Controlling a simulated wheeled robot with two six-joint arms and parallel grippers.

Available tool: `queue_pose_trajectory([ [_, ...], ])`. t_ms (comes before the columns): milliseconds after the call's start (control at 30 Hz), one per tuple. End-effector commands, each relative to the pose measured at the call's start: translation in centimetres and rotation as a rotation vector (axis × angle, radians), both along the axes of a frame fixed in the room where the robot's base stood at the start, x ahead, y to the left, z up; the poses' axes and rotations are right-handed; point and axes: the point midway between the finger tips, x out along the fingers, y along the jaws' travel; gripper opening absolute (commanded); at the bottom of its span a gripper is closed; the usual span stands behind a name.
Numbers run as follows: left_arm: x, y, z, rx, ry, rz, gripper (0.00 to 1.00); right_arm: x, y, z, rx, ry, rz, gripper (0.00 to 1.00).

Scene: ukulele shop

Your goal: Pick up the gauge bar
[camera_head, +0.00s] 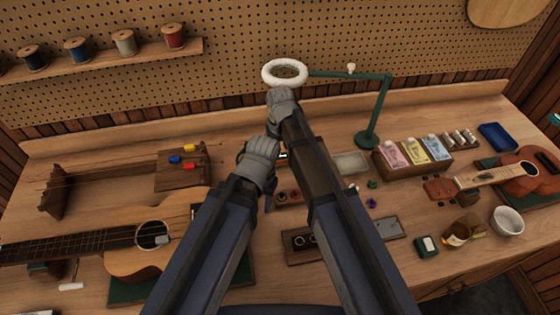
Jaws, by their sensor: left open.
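I cannot make out the gauge bar for certain; my arms cover much of the middle of the bench. My left gripper (257,172) is over the middle of the bench, right of the large ukulele (140,245). It is open, and I see nothing held in it; its fingertips are partly hidden by its own wrist. A small teal-lit piece shows just right of it, and I cannot tell what it is. My right arm reaches farther back, below the white ring lamp (284,72); its jaws are not clearly seen.
A wooden rack (110,185) stands at back left. The green lamp stand (375,115) rises behind my right arm. A box of packets (412,160), a small ukulele (500,177), a white bowl (507,221) and a tipped amber jar (458,234) occupy the right. A dark tray (300,257) lies between my arms.

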Motion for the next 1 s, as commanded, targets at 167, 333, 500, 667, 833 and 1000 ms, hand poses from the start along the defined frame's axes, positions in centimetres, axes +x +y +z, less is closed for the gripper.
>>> queue_pose_trajectory([
  [167,0.0,0.0,0.0,0.0,0.0,0.0,0.5,0.0,0.0,0.0,0.0,0.0,0.0,0.23],
  [333,0.0,0.0,0.0,0.0,0.0,0.0,0.5,0.0,0.0,0.0,0.0,0.0,0.0,0.04],
  [500,0.0,0.0,0.0,0.0,0.0,0.0,0.5,0.0,0.0,0.0,0.0,0.0,0.0,0.04],
  [667,0.0,0.0,0.1,0.0,0.0,0.0,0.5,0.0,0.0,0.1,0.0,0.0,0.0,0.04],
  [833,0.0,0.0,0.6,0.0,0.0,0.0,0.5,0.0,0.0,0.6,0.0,0.0,0.0,0.04],
  [1000,0.0,0.0,1.6,0.0,0.0,0.0,0.5,0.0,0.0,1.6,0.0,0.0,0.0,0.04],
])
